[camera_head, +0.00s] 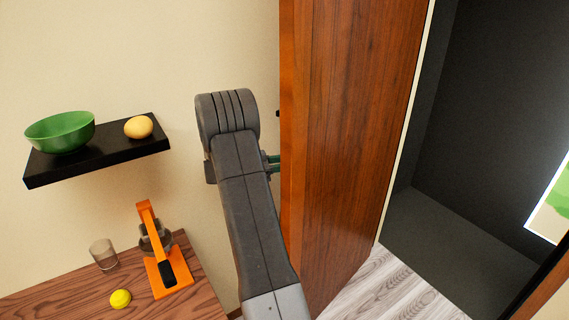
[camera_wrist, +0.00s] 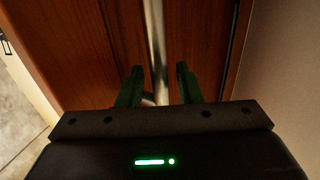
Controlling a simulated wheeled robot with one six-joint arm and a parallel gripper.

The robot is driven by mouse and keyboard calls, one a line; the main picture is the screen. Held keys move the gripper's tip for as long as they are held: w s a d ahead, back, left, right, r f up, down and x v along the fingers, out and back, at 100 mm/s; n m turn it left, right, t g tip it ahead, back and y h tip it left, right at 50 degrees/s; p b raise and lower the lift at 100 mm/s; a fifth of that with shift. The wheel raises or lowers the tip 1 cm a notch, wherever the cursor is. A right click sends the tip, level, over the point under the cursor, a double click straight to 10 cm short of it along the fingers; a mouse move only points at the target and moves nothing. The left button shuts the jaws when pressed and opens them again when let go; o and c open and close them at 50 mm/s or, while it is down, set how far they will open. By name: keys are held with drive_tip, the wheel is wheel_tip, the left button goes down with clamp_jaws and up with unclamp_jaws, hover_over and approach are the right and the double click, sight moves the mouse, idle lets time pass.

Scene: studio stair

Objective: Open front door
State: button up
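The wooden front door (camera_head: 350,130) stands swung open, with a dark opening to its right. My arm reaches along its left side. My gripper (camera_head: 272,163) is at the door's left edge, its green fingers partly hidden behind the door. In the wrist view the door face (camera_wrist: 90,40) fills the middle. A vertical metal handle bar (camera_wrist: 157,45) runs down it. My gripper (camera_wrist: 160,67) is open, with one finger on each side of the bar and visible gaps. I cannot tell how deep the bar sits between the fingers.
A black shelf (camera_head: 100,151) holds a green bowl (camera_head: 60,132) and a yellow round fruit (camera_head: 139,127). Below, a wooden table (camera_head: 70,302) bears a glass (camera_head: 103,254), an orange device (camera_head: 168,275) and a lemon (camera_head: 120,299). Pale floor (camera_head: 390,290) is clear right of the door.

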drive_tip(key=shift+a, duration=0.1)
drive_tip(key=b+v, duration=0.1)
drive_tip(key=v, duration=0.6)
drive_tip(key=shift+a+b, duration=0.2)
drive_tip(key=shift+b, duration=0.2)
drive_tip(key=s+p+x, duration=0.1)
drive_tip(key=x, duration=0.7)
drive_tip(key=shift+p, duration=0.35)
drive_tip(key=shift+d, duration=0.1)
